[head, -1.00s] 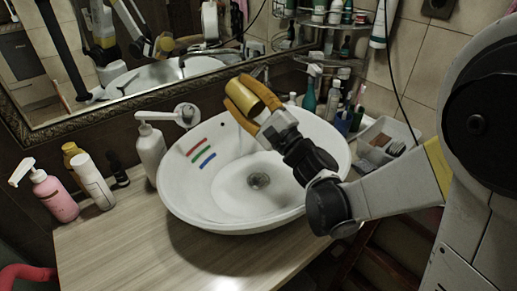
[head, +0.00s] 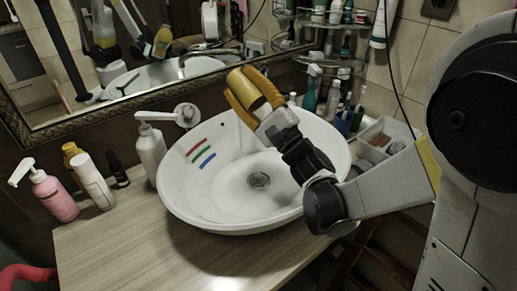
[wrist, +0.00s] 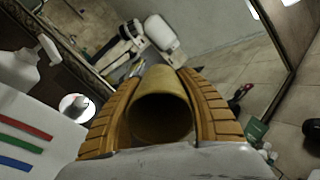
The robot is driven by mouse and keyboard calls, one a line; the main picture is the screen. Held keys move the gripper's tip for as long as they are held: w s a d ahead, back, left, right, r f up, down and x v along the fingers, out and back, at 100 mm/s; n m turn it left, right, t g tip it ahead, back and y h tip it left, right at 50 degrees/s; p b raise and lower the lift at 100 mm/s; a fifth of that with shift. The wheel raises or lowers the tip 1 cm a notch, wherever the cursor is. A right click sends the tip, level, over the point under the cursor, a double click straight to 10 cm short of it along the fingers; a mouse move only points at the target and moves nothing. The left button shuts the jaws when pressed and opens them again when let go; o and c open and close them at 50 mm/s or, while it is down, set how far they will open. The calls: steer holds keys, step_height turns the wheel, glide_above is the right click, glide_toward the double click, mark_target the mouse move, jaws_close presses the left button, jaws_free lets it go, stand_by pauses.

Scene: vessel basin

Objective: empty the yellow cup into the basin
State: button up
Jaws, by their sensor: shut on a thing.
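The yellow cup (head: 246,88) is held between the orange-yellow fingers of my gripper (head: 242,101), above the back part of the white basin (head: 190,205). The cup is tilted in the head view. In the wrist view the cup (wrist: 162,108) sits between both fingers, its open mouth facing the camera and its inside dark. I cannot tell whether anything is in it. The basin's drain (head: 258,180) shows below, and red, green and blue stripes (head: 201,153) mark its inner left wall. No falling contents show.
A white pump bottle (head: 151,155) stands left of the basin. A pink pump bottle (head: 55,195) and a white bottle (head: 95,182) are further left. A framed mirror (head: 150,60) is behind. Bottles and a bin (head: 385,140) crowd the right. The front counter (head: 130,255) is clear.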

steer(key=shift+s+d+r+t+y, duration=0.1)
steer(key=shift+r+t+y, duration=0.15)
steer(key=shift+r, duration=0.35)
steer(key=shift+s+d+r+t+y, duration=0.15)
steer(key=shift+r+t, duration=0.1)
steer(key=shift+r, duration=0.3)
stand_by(0.4)
